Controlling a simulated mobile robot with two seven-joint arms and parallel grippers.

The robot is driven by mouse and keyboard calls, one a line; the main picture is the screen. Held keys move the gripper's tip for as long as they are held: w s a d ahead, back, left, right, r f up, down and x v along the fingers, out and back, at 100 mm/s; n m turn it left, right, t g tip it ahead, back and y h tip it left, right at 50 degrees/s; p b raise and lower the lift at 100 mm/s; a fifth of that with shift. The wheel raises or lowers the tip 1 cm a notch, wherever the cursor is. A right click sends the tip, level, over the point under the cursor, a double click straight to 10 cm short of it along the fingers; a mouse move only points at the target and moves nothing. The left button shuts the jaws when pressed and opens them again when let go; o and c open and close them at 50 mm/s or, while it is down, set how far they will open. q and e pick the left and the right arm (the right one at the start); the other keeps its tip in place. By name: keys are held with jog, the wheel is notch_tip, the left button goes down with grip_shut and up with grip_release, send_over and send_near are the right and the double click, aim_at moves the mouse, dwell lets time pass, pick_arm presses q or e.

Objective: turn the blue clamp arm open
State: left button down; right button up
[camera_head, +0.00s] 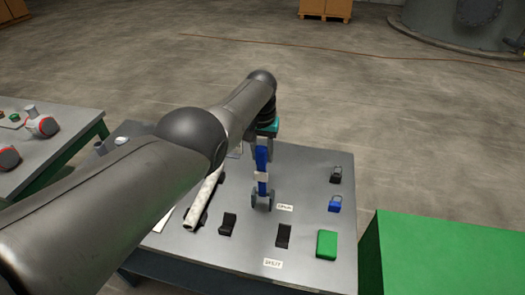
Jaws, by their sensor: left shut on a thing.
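My left gripper (261,174) points down over the grey table, at the end of my arm from the left. It is shut on the blue clamp arm (263,188), which looks about upright. The blue and grey parts line up, so the exact border between jaws and clamp arm is hard to tell. Grey rounded parts sit at the foot of the clamp arm, close to the table. My arm hides the table's left part and some of what stands there. My right gripper is not in view.
The grey table (315,170) carries a white roll (203,202), dark holders (283,235), a black piece (335,174), a blue piece (335,203), a green block (327,244) and labels. A green surface (440,255) stands right; another table (60,120) stands left.

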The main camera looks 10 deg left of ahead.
pick_arm(q)
jog(key=shift+c, duration=2.4)
grip_release()
jog(key=shift+w, duration=0.15)
jog(key=shift+r+p, duration=0.65)
jog(key=shift+p, duration=0.1)
jog(key=r+p, duration=0.1)
jog(key=r, duration=0.1)
jog(key=r+p, duration=0.3)
jog(key=r, duration=0.1)
jog(key=shift+s+r+p, duration=0.3)
jog(key=shift+p, duration=0.05)
notch_tip(320, 180, up, 7)
jog(key=shift+s+r, duration=0.2)
jog(key=shift+s, duration=0.1)
